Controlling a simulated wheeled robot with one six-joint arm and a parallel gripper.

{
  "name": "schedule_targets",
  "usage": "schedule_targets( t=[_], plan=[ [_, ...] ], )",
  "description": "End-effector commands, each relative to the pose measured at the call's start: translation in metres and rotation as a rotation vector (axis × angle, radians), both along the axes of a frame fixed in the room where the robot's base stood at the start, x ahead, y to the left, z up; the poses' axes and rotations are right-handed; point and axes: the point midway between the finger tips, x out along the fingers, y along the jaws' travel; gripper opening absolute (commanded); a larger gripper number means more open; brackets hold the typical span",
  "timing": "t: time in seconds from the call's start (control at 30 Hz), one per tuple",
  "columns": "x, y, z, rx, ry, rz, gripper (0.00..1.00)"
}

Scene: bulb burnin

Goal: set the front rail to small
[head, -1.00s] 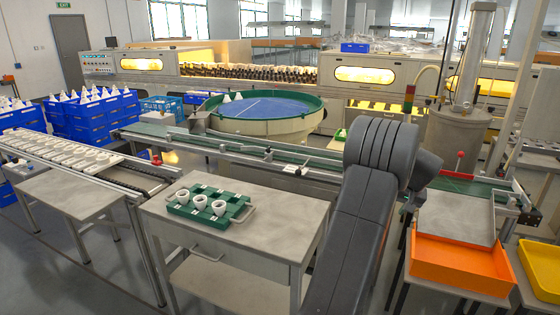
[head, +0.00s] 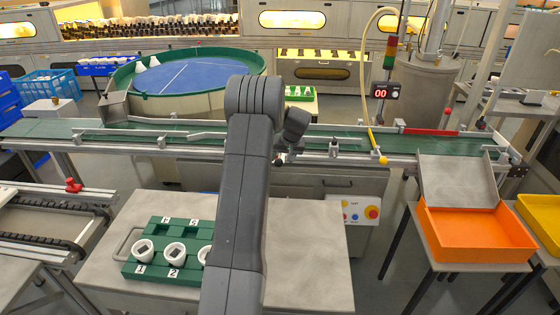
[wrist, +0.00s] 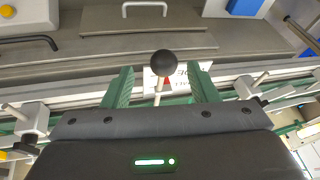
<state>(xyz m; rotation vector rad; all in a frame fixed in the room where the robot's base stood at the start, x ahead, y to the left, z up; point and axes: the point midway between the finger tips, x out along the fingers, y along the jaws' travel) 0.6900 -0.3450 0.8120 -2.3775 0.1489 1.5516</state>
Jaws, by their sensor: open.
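A black ball knob (wrist: 164,64) on a pale stem stands between the two green fingers of my gripper (wrist: 164,88) in the wrist view. The fingers are open, one on each side of it, with visible gaps. Behind the knob is a white label (wrist: 186,80) with a red mark; its words are too small to read. In the head view a metal front rail (head: 350,156) runs along the near edge of the green conveyor belt (head: 350,133). My gripper there is mostly hidden behind my arm, near this rail. I cannot tell which setting the rail has.
A cart holds a green tray (head: 136,269) with white cups, left of my arm. An orange bin (head: 480,238) stands at the right. A panel with a red button (head: 372,212) is below the conveyor. A yellow hose (head: 366,70) hangs down to the belt.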

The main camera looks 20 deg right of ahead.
Motion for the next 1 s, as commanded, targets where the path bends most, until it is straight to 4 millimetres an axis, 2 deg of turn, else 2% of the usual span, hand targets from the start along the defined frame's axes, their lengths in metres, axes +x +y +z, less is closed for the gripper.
schedule_targets(
  t=[0.2, 0.57, 0.6, 0.87, 1.0],
  plan=[
    [0.010, 0.002, -0.023, 0.000, 0.000, -0.001, 0.53],
    [0.013, 0.002, -0.028, 0.000, -0.002, -0.001, 0.53],
    [0.013, 0.002, -0.028, 0.000, -0.001, -0.001, 0.51],
    [0.013, 0.002, -0.028, 0.000, -0.001, -0.001, 0.00],
    [0.014, 0.002, -0.028, 0.000, -0.001, 0.000, 0.00]
  ],
)
